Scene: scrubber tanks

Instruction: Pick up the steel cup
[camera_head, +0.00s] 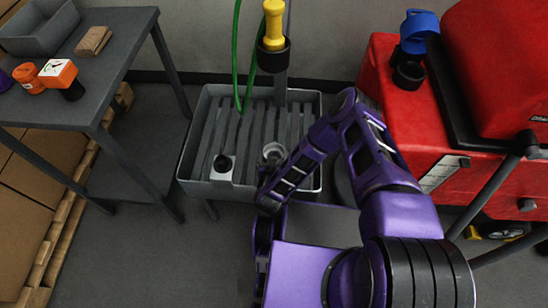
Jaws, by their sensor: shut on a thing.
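The steel cup (274,150) is a small, round, grey metal cup at the front right of the grey slatted basin (186,150). My purple arm reaches over the basin's right front corner. My gripper (270,163) is at the cup's near side and is shut on it. The fingers are small and partly hidden by my wrist and forearm. I cannot tell whether the cup touches the slats or is slightly above them.
A white block with a black knob (222,166) sits left of the cup. A green hose (236,60) and a yellow-handled tool (273,22) stand at the basin's back. A red machine (395,100) is close on the right. A grey table (110,65) with several objects stands left.

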